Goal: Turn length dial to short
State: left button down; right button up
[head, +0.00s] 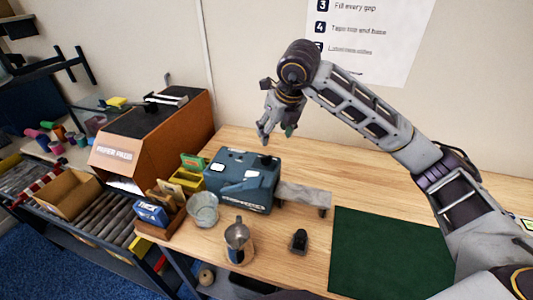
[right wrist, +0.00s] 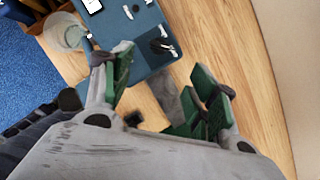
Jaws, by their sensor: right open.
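A dark blue tape machine (head: 232,192) stands on the wooden table, with pale panels on its front and top. A dark knob, which may be the length dial (head: 266,159), sits on its top at the right rear; a round black knob (right wrist: 160,46) with a white mark shows in the right wrist view. Its exact setting is too small to read. My right gripper (head: 275,130) is open and empty above the back of the machine, apart from it. Its green-padded fingers (right wrist: 163,78) show spread in the right wrist view. My left gripper is out of view.
A grey outfeed plate (head: 303,196) extends right of the machine. A metal pitcher (head: 238,243), a glass jar (head: 203,209) and a small black object (head: 299,241) stand in front. A green mat (head: 390,255) lies right. The table behind is clear, up to the wall.

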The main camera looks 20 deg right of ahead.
aim_at(266, 156)
jog(key=shift+p+x, duration=1.1)
jog(key=shift+x, duration=5.85)
jog(key=shift+c, duration=0.3)
jog(key=c, duration=1)
